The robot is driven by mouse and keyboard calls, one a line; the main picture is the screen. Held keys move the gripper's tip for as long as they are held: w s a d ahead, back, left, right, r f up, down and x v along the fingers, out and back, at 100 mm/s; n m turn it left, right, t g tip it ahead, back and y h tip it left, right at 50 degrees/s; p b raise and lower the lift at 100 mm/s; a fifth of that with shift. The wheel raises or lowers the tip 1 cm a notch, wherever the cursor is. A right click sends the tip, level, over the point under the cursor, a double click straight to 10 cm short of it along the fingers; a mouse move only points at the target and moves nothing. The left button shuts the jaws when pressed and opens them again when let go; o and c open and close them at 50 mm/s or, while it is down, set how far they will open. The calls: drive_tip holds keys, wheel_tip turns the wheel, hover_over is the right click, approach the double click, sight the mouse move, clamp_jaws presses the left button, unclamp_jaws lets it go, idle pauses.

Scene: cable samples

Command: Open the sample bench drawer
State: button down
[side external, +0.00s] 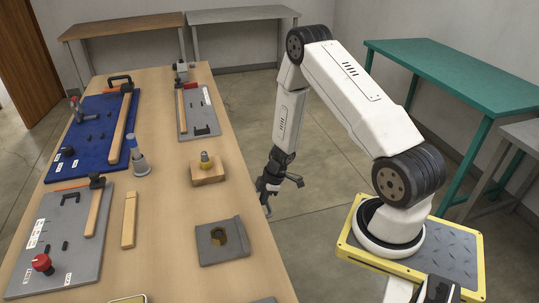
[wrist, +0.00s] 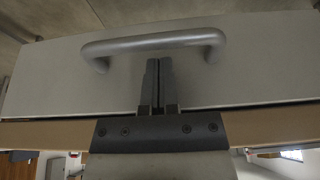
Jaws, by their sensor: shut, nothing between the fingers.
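The drawer front (wrist: 60,80) is a pale grey panel that fills the upper part of the wrist view. A grey bar handle (wrist: 152,42) with bent ends is fixed to it. My gripper (wrist: 158,63) is shut and empty, its fingertips just below the handle bar in the picture and between its two ends. I cannot tell whether they touch the handle. In the side view my gripper (side external: 267,207) hangs low beside the right edge of the wooden bench (side external: 165,200). The drawer is not visible there, and I cannot tell how far it is open.
On the bench top stand a wooden block with a brass piece (side external: 207,169), a grey plate with a hole (side external: 222,240) and grey and blue boards with clamps. Open floor (side external: 320,180) lies between the bench and my base. A green table (side external: 460,75) stands behind my arm.

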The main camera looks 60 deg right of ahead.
drive_tip(key=shift+a+f, duration=0.1)
drive_tip(key=shift+f, duration=0.25)
idle(0.3)
drive_tip(key=s+d, duration=1.3)
drive_tip(key=d, duration=0.1)
drive_tip(key=shift+s, duration=0.4)
drive_tip(key=shift+r, duration=0.1)
wheel_tip(320, 180, up, 10)
drive_tip(key=shift+s+d+f, duration=0.2)
drive_tip(key=shift+s+d, duration=0.1)
drive_tip(key=shift+s, duration=0.05)
idle(0.5)
drive_tip(key=shift+w, duration=0.1)
